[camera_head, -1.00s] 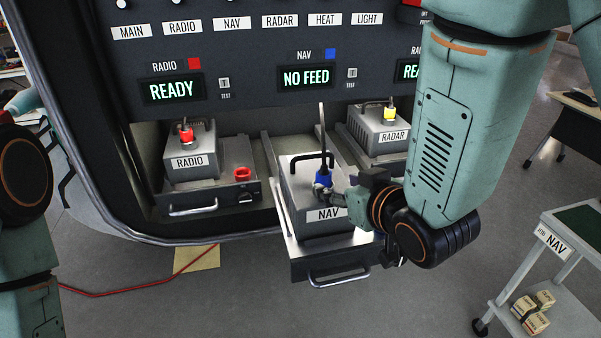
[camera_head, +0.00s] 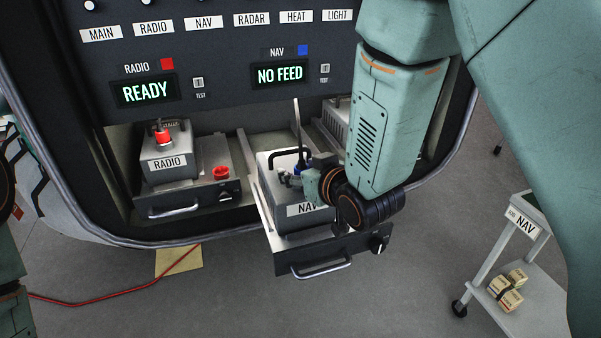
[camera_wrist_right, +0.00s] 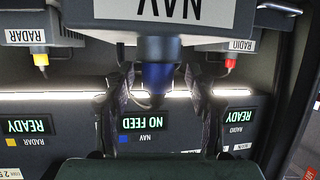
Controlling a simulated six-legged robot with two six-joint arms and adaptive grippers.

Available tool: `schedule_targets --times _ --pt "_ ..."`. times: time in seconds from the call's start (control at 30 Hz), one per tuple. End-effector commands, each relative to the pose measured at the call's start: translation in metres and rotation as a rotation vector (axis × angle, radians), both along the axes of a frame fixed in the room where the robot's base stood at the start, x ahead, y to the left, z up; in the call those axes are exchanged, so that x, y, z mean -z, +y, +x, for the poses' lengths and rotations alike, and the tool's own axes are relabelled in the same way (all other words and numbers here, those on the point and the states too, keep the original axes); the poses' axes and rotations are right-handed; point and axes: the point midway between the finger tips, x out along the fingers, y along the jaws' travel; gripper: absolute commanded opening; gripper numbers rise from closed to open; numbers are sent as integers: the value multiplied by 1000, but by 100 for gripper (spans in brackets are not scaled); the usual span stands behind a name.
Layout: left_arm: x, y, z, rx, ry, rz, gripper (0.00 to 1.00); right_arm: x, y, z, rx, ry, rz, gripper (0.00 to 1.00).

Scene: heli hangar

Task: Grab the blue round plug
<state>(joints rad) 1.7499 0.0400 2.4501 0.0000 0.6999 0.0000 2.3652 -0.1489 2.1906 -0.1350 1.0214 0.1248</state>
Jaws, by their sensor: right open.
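The blue round plug (camera_wrist_right: 158,88) sits at the top of the grey NAV box, with a cable rising from it. In the head view only a little of the plug (camera_head: 298,170) shows behind my gripper. The NAV box (camera_head: 280,214) rests on a pulled-out drawer (camera_head: 325,254). My right gripper (camera_head: 291,179) is at the plug; in the wrist view its two fingers (camera_wrist_right: 157,100) stand open, one on each side of the plug, with visible gaps. My left gripper is out of the picture; only part of my left arm shows at the left edge.
The RADIO box (camera_head: 168,161) with a red plug (camera_head: 162,136) stands left of the NAV box. The panel display (camera_head: 280,74) reads NO FEED. A white NAV cart (camera_head: 530,305) with small boxes stands at the right. A red cable (camera_head: 110,298) lies on the floor.

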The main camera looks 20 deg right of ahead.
Motion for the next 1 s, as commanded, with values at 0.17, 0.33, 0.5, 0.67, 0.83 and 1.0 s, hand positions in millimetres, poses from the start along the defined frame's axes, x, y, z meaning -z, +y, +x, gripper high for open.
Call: schedule_targets --times 0.17,0.33,0.5,0.67,0.83,1.0 --pt "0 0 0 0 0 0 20 0 1 1 0 0 0 47" --pt "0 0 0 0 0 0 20 0 1 1 0 0 0 33" --pt "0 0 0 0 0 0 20 0 1 0 0 0 0 19" --pt "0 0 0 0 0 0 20 0 1 1 0 0 0 5" --pt "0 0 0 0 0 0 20 0 1 1 0 0 0 0" --pt "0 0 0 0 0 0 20 0 1 0 0 0 0 0"
